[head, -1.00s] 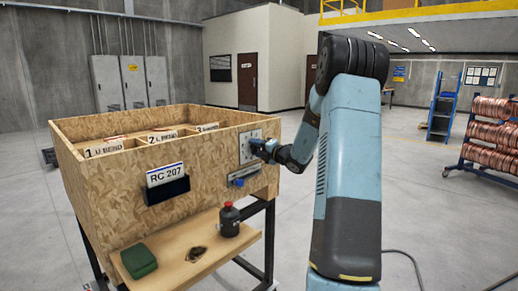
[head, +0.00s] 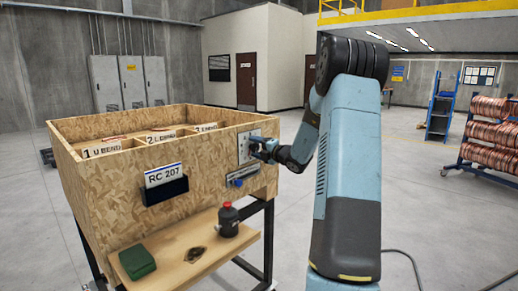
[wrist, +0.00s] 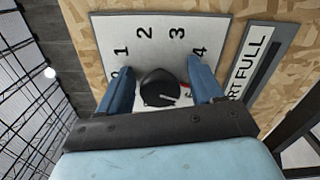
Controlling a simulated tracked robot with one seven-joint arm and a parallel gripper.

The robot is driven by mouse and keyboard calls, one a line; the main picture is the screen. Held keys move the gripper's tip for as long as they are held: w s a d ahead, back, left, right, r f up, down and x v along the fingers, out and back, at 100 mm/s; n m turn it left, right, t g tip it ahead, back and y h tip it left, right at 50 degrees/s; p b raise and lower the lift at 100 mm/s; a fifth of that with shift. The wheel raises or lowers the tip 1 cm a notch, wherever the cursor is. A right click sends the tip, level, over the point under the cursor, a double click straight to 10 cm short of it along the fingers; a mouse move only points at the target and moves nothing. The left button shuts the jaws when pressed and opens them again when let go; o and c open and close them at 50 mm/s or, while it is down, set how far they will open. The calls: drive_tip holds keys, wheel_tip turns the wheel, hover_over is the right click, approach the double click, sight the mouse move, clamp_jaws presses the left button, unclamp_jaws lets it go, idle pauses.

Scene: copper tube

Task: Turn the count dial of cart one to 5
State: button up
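The count dial is a black round knob (wrist: 158,88) on a white plate (wrist: 145,38) on the cart's chipboard wall. In the wrist view the numbers 1 to 4 are readable around it; marks at both ends are partly hidden by my fingers. The knob's pale pointer line slants toward the lower right, close to a red mark (wrist: 187,88) beside the right finger. My gripper (wrist: 162,82) is open, with one blue finger on each side of the knob and small gaps visible. In the head view my gripper (head: 262,149) is at the dial plate (head: 246,143), hiding the knob.
Below the plate is a blue-handled slider (head: 240,181); a "...RT FULL" label (wrist: 248,67) shows in the wrist view. The cart (head: 105,199) has a "RC 207" holder (head: 164,184). A dark bottle (head: 228,221) and green box (head: 137,262) stand on its shelf (head: 180,237).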

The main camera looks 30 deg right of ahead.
drive_tip(key=shift+a, duration=0.15)
drive_tip(key=v, duration=1.3)
drive_tip(key=shift+s+d+f, duration=0.1)
drive_tip(key=shift+s+d, duration=0.15)
drive_tip(key=shift+s, duration=0.05)
